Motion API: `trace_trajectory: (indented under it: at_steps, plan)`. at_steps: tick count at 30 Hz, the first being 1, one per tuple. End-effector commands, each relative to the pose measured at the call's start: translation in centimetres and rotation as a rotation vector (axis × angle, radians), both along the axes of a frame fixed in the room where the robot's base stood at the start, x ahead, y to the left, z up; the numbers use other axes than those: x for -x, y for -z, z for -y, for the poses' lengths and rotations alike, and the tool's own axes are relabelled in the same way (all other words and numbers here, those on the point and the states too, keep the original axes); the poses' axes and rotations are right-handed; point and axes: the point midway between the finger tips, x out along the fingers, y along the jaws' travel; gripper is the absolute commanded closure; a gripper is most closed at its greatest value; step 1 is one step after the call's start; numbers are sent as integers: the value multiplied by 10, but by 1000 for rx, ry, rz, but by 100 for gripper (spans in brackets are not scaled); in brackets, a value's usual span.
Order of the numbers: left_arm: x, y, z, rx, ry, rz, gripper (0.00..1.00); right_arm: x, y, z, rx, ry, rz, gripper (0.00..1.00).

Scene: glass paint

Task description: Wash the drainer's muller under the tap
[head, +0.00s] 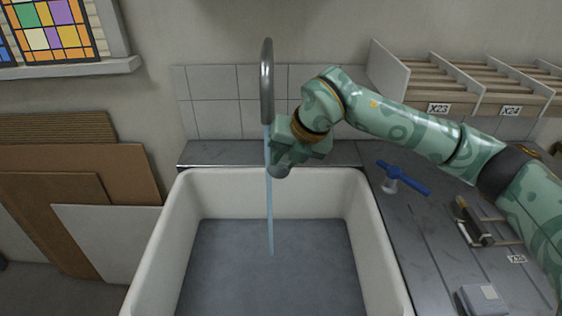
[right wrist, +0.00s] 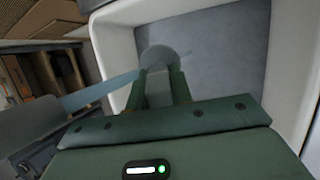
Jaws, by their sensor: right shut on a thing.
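My right gripper (head: 282,165) is above the back part of the white sink, right beside the tap's stream. In the right wrist view its two green fingers (right wrist: 165,88) are shut on a grey, round-ended thing, which I take to be the muller (right wrist: 160,56). In the head view the muller is mostly hidden by the gripper. The tap (head: 267,80) is a grey curved spout, and a thin blue water stream (head: 270,215) falls from it into the sink (head: 385,255). The stream also shows in the right wrist view (right wrist: 100,92), left of the fingers. My left gripper is out of view.
A blue-handled tool with a clear part (head: 404,178) lies on the grey drainer right of the sink. A dark tool on a rack (head: 473,222) and a pale box (head: 482,299) are farther right. Labelled shelves (head: 440,85) stand behind. The sink floor is clear.

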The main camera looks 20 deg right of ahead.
Motion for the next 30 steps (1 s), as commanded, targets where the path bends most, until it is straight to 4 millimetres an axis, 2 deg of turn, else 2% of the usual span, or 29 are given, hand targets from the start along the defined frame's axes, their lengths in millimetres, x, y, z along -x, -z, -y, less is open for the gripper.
trace_trajectory:
  at_steps: [11, 30]
  plan:
    - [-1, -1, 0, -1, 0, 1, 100, -4, -1, 6, 0, -1, 3, 96]
    - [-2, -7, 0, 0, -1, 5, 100, 2, -1, -3, 0, -1, 2, 96]
